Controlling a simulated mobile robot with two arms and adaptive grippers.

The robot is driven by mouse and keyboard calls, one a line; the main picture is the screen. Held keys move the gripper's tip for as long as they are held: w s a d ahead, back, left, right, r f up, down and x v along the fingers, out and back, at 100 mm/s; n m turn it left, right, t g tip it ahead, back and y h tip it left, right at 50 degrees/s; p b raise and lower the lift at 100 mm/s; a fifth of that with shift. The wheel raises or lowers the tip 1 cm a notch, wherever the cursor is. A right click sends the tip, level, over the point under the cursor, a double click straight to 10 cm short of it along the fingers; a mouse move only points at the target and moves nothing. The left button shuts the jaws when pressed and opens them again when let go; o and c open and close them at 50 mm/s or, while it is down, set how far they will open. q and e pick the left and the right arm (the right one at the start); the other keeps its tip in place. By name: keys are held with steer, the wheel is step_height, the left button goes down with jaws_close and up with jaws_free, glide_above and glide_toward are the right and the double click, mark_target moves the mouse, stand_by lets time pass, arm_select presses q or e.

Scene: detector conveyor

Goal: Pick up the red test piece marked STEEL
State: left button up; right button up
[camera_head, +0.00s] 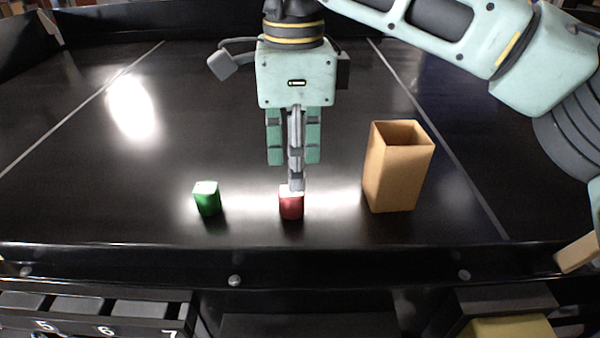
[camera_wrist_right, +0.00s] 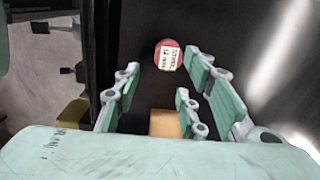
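The red test piece (camera_head: 291,207) stands upright on the black conveyor, near its front edge. In the right wrist view its white top label (camera_wrist_right: 169,57) carries small dark text that seems to read STEEL. My right gripper (camera_head: 296,182) points down above it, and one finger overlaps its top in the head view. In the right wrist view the right gripper's fingers (camera_wrist_right: 160,82) are spread with a gap between them, and the piece shows beyond the fingertips. I cannot tell whether a finger touches it. My left gripper is in neither view.
A green piece (camera_head: 207,201) with a pale top stands to the left. Numbered drawers (camera_head: 105,318) lie below the front rail (camera_head: 350,262). The conveyor behind is clear.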

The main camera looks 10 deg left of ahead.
mark_target(292, 196)
steer(key=shift+w+f, duration=0.1)
steer(key=shift+f, duration=0.2)
steer(key=shift+s+f+p, duration=0.3)
steer(key=shift+f+p, duration=0.05)
steer(key=shift+f, duration=0.45)
steer(key=shift+s+f+p, duration=0.15)
steer(key=shift+f+p, duration=0.15)
steer(key=shift+f, duration=0.05)
steer(key=f, duration=0.1)
steer(key=f+p, duration=0.1)
steer(key=f, duration=0.1)
steer(key=f+p, duration=0.1)
steer(key=shift+w+a+f, duration=0.25)
steer(key=shift+f, duration=0.15)
steer(key=shift+w+f, duration=0.1)
steer(key=shift+f, duration=0.15)
steer(key=shift+r, duration=0.15)
steer(key=shift+c, duration=0.9)
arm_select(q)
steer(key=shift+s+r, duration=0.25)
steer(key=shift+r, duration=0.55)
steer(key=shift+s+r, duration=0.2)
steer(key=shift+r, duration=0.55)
arm_select(e)
steer(key=c, duration=0.5)
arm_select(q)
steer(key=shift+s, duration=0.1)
arm_select(e)
steer(key=shift+c, duration=0.6)
